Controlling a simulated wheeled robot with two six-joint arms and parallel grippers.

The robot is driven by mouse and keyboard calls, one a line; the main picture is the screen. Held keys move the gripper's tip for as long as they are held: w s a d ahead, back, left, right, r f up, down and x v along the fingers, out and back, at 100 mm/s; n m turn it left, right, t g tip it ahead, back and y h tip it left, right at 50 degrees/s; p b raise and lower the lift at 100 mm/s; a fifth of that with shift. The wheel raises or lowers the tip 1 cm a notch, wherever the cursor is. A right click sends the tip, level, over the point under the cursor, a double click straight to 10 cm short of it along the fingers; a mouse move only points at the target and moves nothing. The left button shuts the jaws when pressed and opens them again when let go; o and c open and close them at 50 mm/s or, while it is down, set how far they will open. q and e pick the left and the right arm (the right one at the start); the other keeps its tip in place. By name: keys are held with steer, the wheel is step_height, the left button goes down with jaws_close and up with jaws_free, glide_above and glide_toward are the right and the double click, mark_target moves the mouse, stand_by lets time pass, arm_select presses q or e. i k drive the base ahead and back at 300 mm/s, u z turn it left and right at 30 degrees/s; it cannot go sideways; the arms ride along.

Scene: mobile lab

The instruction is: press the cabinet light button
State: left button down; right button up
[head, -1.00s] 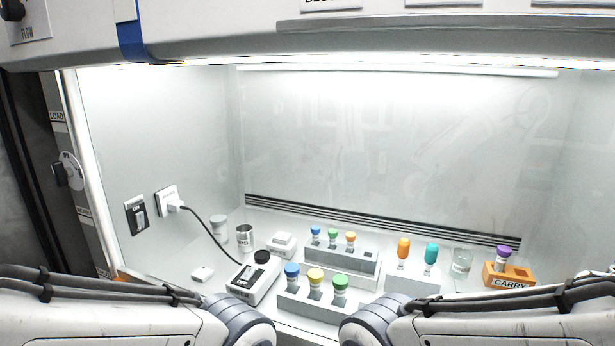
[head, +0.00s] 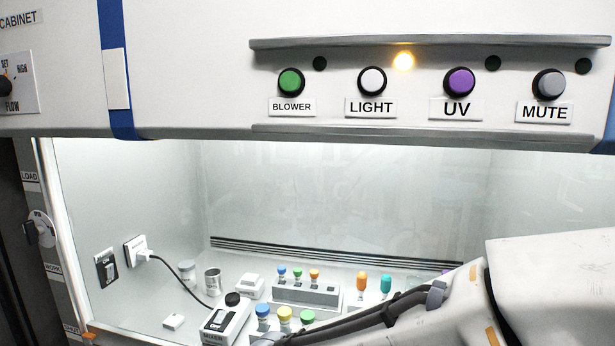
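The white LIGHT button (head: 371,81) sits in a black ring on the cabinet's front panel, above its LIGHT label (head: 370,107). A small amber lamp (head: 403,61) glows up and to the right of it. The green BLOWER button (head: 291,82) is to its left, and the purple UV button (head: 459,81) and grey MUTE button (head: 548,84) are to its right. Nothing touches the LIGHT button. My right arm crosses the lower right of the view, below the panel. Neither gripper is in view.
The lit cabinet opening below holds a mixer (head: 226,319), a rack of capped vials (head: 306,293), and a metal cup (head: 212,281). Grey ledges (head: 425,135) run above and below the button row. The space directly before the buttons is clear.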

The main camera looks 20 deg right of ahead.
mark_target(372, 81)
steer(key=u, duration=0.1)
steer(key=k, duration=1.05)
steer(key=z, duration=0.7)
